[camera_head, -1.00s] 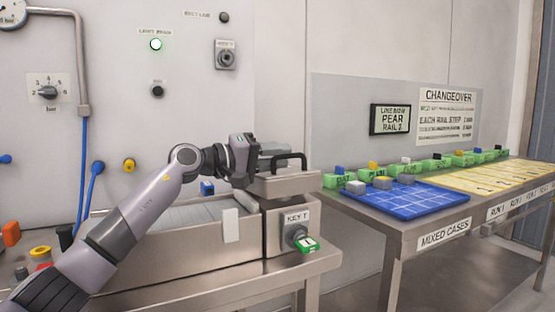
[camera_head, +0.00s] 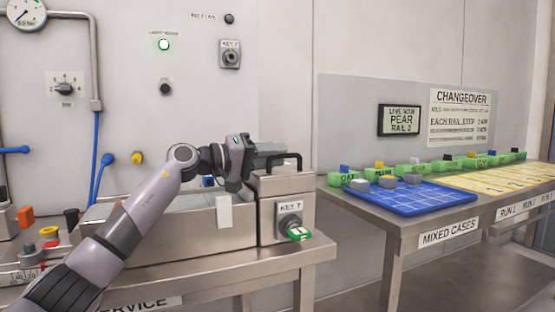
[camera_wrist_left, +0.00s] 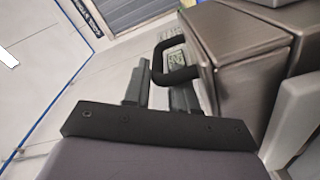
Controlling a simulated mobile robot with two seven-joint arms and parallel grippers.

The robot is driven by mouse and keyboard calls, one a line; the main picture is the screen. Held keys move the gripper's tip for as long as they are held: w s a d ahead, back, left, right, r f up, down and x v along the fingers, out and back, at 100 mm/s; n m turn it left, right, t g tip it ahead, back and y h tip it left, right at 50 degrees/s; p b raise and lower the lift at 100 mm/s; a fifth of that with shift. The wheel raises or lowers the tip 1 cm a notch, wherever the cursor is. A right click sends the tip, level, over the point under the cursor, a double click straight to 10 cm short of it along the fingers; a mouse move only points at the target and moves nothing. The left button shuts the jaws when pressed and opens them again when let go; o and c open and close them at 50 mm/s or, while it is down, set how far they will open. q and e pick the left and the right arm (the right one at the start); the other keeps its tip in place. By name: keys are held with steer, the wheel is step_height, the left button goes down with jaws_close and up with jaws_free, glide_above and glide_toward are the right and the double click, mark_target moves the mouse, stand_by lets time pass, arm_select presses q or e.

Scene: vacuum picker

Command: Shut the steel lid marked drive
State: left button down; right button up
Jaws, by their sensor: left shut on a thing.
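The steel lid (camera_head: 284,184) lies level on top of the steel housing at the right end of the bench, with no clear gap under it. I cannot read a drive mark on it. Its black bar handle (camera_head: 286,158) stands at the top and also shows in the wrist view (camera_wrist_left: 172,58). My left gripper (camera_head: 274,157) reaches the handle from the left and is shut on it. In the wrist view its two dark fingers (camera_wrist_left: 162,82) are at the handle. The fingertips are partly hidden in the head view. My right gripper is not in view.
A key switch with a green tag (camera_head: 298,234) sticks out of the housing front. A steel table (camera_head: 405,236) with a blue tray (camera_head: 405,202) and green bins stands to the right. Knobs and blue levers are at the left. A floor gap separates bench and table.

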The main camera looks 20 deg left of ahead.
arm_select(q)
steer(key=shift+s+d+f+m+g+h, duration=0.25)
steer(key=shift+d+f+g, duration=0.25)
steer(key=shift+d+f, duration=0.25)
steer(key=c, duration=1.2)
jaws_free()
steer(key=shift+r, duration=0.1)
steer(key=shift+o, duration=0.2)
steer(key=shift+s+a, duration=0.1)
steer(key=shift+a, duration=0.05)
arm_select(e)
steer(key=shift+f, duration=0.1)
arm_select(q)
steer(key=shift+s+a, duration=0.15)
steer(key=shift+a, duration=0.1)
steer(key=shift+t, duration=0.3)
steer(key=v, duration=0.4)
steer(key=r+v, duration=0.1)
steer(key=v, duration=0.2)
steer(key=shift+a+b, duration=0.1)
steer(key=shift+b, duration=0.3)
steer(key=shift+a, duration=0.15)
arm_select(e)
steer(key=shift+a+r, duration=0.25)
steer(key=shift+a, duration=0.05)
arm_select(q)
steer(key=shift+w+r, duration=0.15)
steer(key=shift+w, duration=0.05)
